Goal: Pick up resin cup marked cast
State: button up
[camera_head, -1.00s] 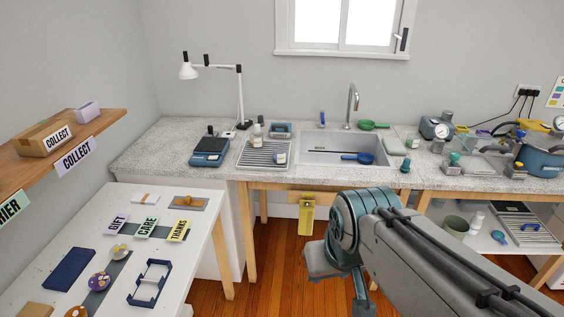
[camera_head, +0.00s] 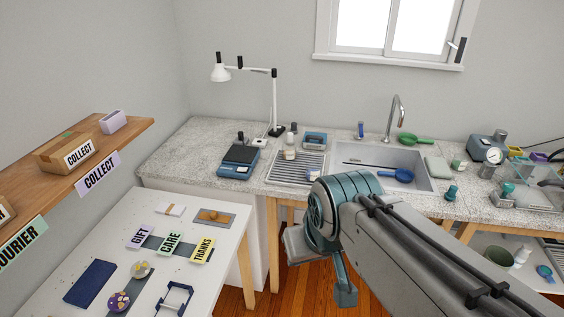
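No cup with a readable cast marking shows, so I cannot tell which one is the resin cup. Small pale containers stand at the drying rack: one jar (camera_head: 289,153) at its back edge and one cup (camera_head: 313,173) at its right front. My gripper's fingers cannot be made out, and nothing held is visible.
The sink (camera_head: 352,180) holds a blue scoop (camera_head: 398,174). A blue scale (camera_head: 238,163) and a lamp (camera_head: 273,100) stand left of the rack (camera_head: 283,168). A white table (camera_head: 150,225) with labels and small pieces is at lower left. A pressure pot (camera_head: 487,152) is at right.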

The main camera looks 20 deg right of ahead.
aim_at(313, 168)
jog(key=z, duration=0.1)
jog(key=i, duration=1.45)
jog(key=z, duration=0.6)
jog(key=i, duration=0.25)
jog(key=z, duration=0.2)
